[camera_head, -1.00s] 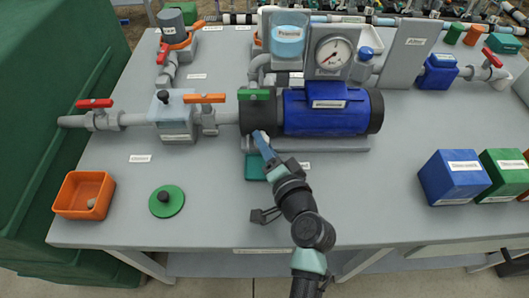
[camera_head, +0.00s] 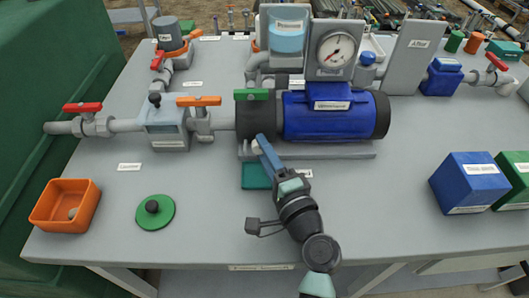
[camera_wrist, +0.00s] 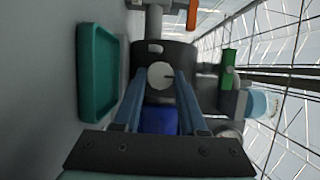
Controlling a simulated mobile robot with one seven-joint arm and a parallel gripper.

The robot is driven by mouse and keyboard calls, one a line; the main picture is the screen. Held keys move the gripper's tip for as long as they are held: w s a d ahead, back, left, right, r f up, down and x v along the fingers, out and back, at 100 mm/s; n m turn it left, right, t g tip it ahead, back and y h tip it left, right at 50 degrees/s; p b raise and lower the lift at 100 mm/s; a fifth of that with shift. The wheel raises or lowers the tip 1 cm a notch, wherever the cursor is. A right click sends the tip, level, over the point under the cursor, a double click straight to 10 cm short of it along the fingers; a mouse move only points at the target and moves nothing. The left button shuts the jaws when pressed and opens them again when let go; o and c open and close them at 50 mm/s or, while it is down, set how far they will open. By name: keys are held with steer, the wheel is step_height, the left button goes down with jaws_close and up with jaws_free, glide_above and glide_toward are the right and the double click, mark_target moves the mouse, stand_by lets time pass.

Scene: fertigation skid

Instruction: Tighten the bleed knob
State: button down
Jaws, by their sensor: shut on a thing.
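The pump has a blue motor body (camera_head: 332,118) and a dark round head (camera_head: 246,122) with a green handle (camera_head: 251,95) on top. The bleed knob (camera_wrist: 160,76), pale grey and round with a dark mark, is on the dark pump head in the wrist view. My gripper (camera_head: 261,143) reaches the low front of the pump head. In the wrist view its two blue fingers (camera_wrist: 160,82) lie on either side of the knob and are shut on it. In the head view the fingers hide most of the knob.
A teal tray (camera_head: 256,176) lies right beside my gripper, below the pump head. An orange bin (camera_head: 52,224) and a green disc with a black knob (camera_head: 163,217) are at left. Blue (camera_head: 467,192) and green boxes stand at right.

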stand_by(0.3)
steer(key=shift+c, duration=2.3)
jaws_free()
steer(key=shift+s, duration=0.1)
steer(key=v, duration=1.3)
steer(key=shift+a, duration=0.1)
